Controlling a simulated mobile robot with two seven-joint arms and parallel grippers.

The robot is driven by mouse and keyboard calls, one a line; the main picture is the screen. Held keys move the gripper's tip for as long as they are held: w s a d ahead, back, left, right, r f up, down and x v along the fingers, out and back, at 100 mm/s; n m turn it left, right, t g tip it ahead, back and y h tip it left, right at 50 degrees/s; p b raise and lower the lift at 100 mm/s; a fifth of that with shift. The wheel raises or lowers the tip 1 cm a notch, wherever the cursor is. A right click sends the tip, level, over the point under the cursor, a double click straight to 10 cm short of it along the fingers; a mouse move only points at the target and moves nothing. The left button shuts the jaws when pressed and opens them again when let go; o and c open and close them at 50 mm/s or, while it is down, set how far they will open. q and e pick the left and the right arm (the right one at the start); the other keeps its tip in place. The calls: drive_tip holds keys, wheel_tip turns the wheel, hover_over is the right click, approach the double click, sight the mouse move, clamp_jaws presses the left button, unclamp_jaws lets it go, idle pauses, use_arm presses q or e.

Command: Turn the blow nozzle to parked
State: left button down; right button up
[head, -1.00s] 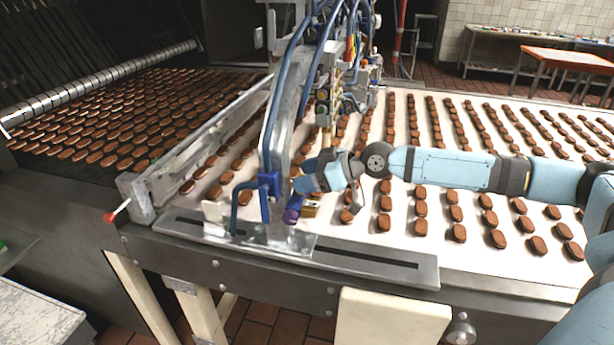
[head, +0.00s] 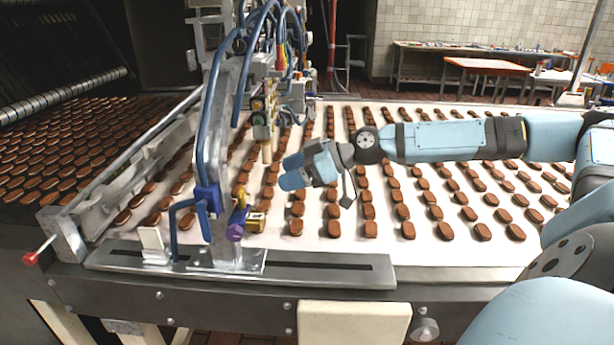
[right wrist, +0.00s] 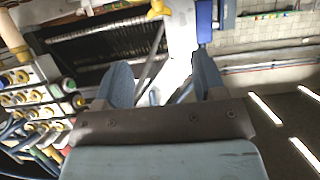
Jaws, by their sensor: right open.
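A small purple fitting with a yellow piece above it (head: 237,226) sits low on the upright metal post, beside a blue clamp (head: 207,198); it looks like the blow nozzle, but I cannot be sure. A small brass-coloured block (head: 256,222) is just to its right. My right gripper (head: 285,172) is above the belt, right of the post and apart from the fitting. In the right wrist view its two fingers (right wrist: 158,62) are spread with nothing held between them. A yellow winged part (right wrist: 158,8) shows beyond them at the top. My left gripper is out of view.
Rows of brown biscuits cover the white belt (head: 400,257). Blue hoses and valves (head: 262,100) crowd the post's top. A slotted metal rail (head: 330,268) runs along the front edge. A red-tipped lever (head: 30,258) sticks out at left.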

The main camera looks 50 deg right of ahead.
use_arm(q)
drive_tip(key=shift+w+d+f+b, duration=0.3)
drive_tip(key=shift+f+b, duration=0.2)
drive_tip(key=shift+b, duration=0.55)
use_arm(e)
drive_tip(key=v, duration=0.3)
drive_tip(key=shift+s+d+r, duration=0.15)
drive_tip(key=shift+s+d, duration=0.05)
drive_tip(key=shift+s, duration=0.05)
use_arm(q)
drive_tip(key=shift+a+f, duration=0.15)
